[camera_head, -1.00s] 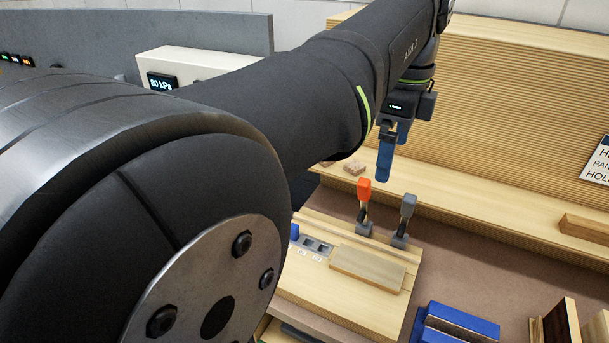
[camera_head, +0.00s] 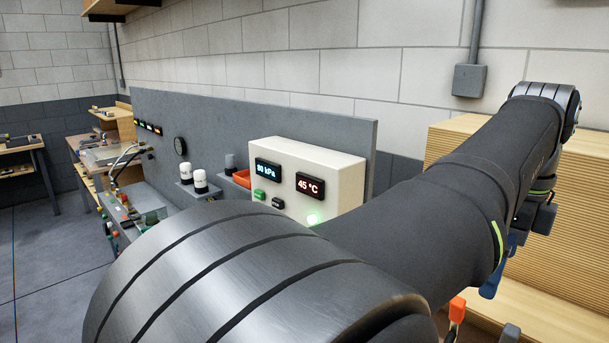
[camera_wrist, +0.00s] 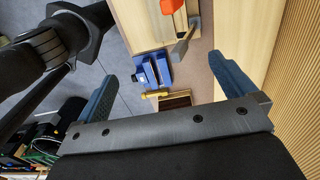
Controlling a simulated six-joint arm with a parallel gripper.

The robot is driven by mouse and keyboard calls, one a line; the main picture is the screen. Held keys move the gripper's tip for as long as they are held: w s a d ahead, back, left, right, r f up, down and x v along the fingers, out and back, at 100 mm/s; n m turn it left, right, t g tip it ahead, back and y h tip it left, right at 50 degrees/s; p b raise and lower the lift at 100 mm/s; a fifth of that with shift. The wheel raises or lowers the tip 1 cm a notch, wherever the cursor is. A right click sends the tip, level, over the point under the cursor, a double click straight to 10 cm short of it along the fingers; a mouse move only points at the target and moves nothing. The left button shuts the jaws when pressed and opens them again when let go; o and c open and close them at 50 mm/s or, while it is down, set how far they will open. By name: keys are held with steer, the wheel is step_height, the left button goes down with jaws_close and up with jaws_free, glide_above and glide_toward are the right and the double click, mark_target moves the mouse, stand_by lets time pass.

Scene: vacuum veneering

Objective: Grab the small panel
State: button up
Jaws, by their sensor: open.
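My gripper (camera_wrist: 163,68) shows in the wrist view with its two blue fingers wide apart and nothing between them. In the head view only a bit of blue finger (camera_head: 492,282) shows below my arm at the right. In the wrist view, a pale wooden board (camera_wrist: 143,22) lies at the top, with an orange clamp handle (camera_wrist: 206,22) and a grey clamp handle (camera_wrist: 181,46) beside it. I cannot make out the small panel for certain in either view now.
A blue holder (camera_wrist: 151,77) and a brown, dark-edged piece (camera_wrist: 175,101) lie beyond my fingers. A ribbed wooden wall (camera_wrist: 298,90) stands at the right. In the head view, a white control box (camera_head: 345,185) reads 45 °C and stands before a grey partition (camera_head: 345,130).

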steer(key=shift+c, duration=0.2)
steer(key=shift+c, duration=1)
